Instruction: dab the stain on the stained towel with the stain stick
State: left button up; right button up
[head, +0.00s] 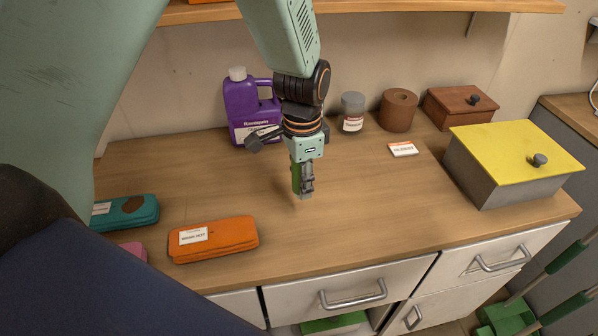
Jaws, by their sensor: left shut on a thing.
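The stained towel (112,217) is a teal folded bundle at the left of the worktop, with a dark brown stain on its top and a white label. My left gripper (304,190) points down over the middle of the worktop, well to the right of the towel. It is shut on a slim green thing (295,178), which looks like the stain stick. The fingers hide most of it, and I cannot tell whether its lower end touches the wood. My right gripper is not in view.
An orange labelled bundle (214,240) and a partly hidden pink one (134,250) lie near the teal towel. A purple jug (238,100), grey-lidded jar (353,108), brown roll (398,110), small white-and-orange box (403,149), wooden box (445,108) and yellow-lidded box (480,170) stand behind and right.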

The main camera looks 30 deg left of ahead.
pick_arm(q)
jog(key=n, duration=0.1)
jog(key=s+d+f+n+b, duration=0.1)
jog(key=shift+n, duration=0.3)
jog(key=s+f+n+b, duration=0.1)
jog(key=n+b, duration=0.1)
jog(key=s+d+f+n+b, duration=0.1)
jog(key=n+b, duration=0.1)
jog(key=s+d+f+n+b, duration=0.1)
jog(key=s+n+b, duration=0.1)
jog(key=shift+f, duration=0.1)
jog(key=shift+s+f+b, duration=0.1)
jog(key=shift+f+b, duration=0.05)
jog(key=shift+b, duration=0.75)
jog(key=shift+w+b, duration=0.4)
jog(key=shift+b, duration=0.3)
